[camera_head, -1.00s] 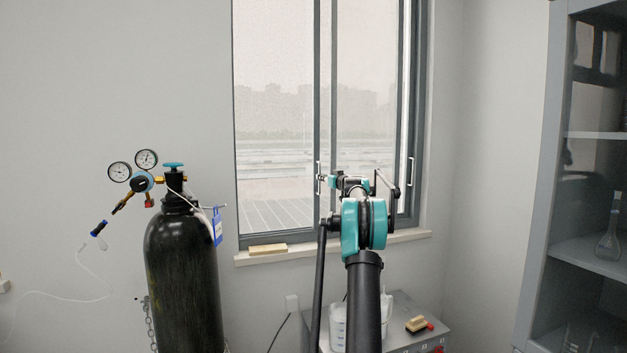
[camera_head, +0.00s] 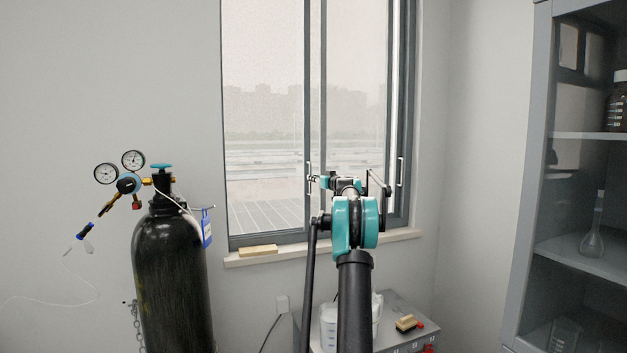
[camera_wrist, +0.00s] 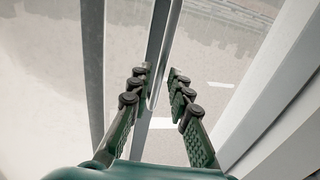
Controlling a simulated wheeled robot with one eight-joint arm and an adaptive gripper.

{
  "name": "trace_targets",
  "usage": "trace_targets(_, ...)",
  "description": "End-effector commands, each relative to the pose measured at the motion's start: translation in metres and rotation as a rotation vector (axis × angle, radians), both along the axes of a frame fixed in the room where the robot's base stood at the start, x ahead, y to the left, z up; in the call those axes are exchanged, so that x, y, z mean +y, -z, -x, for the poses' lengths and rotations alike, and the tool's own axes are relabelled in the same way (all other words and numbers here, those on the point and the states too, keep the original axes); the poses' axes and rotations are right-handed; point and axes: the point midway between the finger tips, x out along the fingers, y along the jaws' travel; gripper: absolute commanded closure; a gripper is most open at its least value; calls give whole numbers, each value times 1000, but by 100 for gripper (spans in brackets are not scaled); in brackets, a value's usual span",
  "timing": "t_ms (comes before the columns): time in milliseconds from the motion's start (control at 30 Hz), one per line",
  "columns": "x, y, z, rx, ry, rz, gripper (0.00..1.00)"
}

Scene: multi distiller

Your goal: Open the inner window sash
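The window has dark grey sash frames (camera_head: 307,90), with a slim pale handle (camera_head: 308,184) on the middle upright and another handle (camera_head: 400,172) on the right-hand upright. I cannot tell which sash is the inner one. My gripper (camera_head: 316,179) is at the middle upright, beside its handle. In the wrist view my gripper (camera_wrist: 160,72) has its two dark green fingers spread, one on each side of a light handle bar (camera_wrist: 168,40). The bar looks closer to the left finger, with a gap to the right one. Contact cannot be made out.
A black gas cylinder (camera_head: 172,280) with gauges stands left of the window. A tan block (camera_head: 258,250) lies on the sill (camera_head: 290,250). A low cabinet (camera_head: 392,340) with a pale container is below the window. A glass-fronted cabinet (camera_head: 524,200) stands at the right.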

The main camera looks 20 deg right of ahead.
Motion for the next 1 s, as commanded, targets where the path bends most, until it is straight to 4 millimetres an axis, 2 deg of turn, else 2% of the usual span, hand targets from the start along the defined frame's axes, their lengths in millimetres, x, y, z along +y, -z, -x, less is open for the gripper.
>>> trace_targets(400, -16, 0, 74, 0, 3, 0, 81)
trace_targets(533, -19, 0, 93, 0, 3, 0, 81)
trace_targets(733, -22, 0, 107, 0, 2, 0, 81)
trace_targets(1000, -22, 0, 109, 0, 2, 0, 81)
